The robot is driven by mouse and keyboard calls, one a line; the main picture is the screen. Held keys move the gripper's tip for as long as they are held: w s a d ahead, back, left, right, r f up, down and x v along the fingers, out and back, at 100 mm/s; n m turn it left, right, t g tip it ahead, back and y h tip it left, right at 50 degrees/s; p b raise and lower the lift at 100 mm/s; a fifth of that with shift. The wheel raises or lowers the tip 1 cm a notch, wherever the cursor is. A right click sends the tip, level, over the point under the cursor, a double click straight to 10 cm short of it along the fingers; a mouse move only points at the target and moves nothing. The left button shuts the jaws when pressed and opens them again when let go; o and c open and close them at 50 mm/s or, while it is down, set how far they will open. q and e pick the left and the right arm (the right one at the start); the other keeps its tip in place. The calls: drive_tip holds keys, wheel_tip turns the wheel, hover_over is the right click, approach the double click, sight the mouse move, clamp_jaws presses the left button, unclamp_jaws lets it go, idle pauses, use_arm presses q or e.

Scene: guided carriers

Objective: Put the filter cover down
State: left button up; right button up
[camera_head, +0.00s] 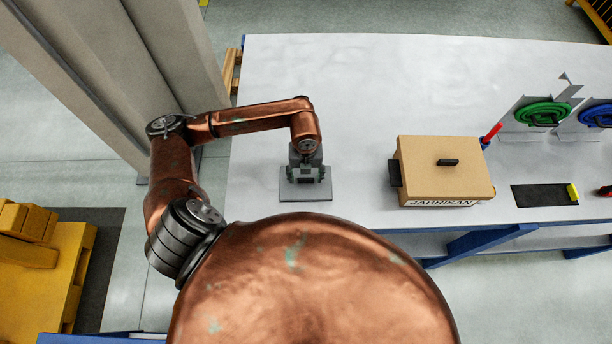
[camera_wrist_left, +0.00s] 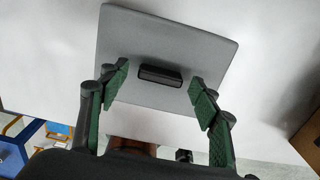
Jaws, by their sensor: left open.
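The filter cover (camera_head: 305,190) is a flat grey plate that lies on the white table (camera_head: 340,80) near its front left part. In the left wrist view the cover (camera_wrist_left: 170,50) shows a black bar handle (camera_wrist_left: 160,75) in its middle. My left gripper (camera_head: 306,178) is over the cover and points down. In the left wrist view its green-padded fingers (camera_wrist_left: 160,88) are open, one on each side of the handle and apart from it. My right gripper is in neither view.
A tan box (camera_head: 440,165) labelled JABRISAN, with a black handle on top, stands right of the cover. Farther right are a black mat (camera_head: 540,195), a green coil (camera_head: 543,113) and a blue coil (camera_head: 598,116). A grey column (camera_head: 120,60) stands left of the table. The table's back middle is clear.

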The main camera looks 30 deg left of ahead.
sight(306, 179)
use_arm(q)
wheel_tip(306, 179, up, 12)
drive_tip(key=b, duration=0.2)
idle(0.4)
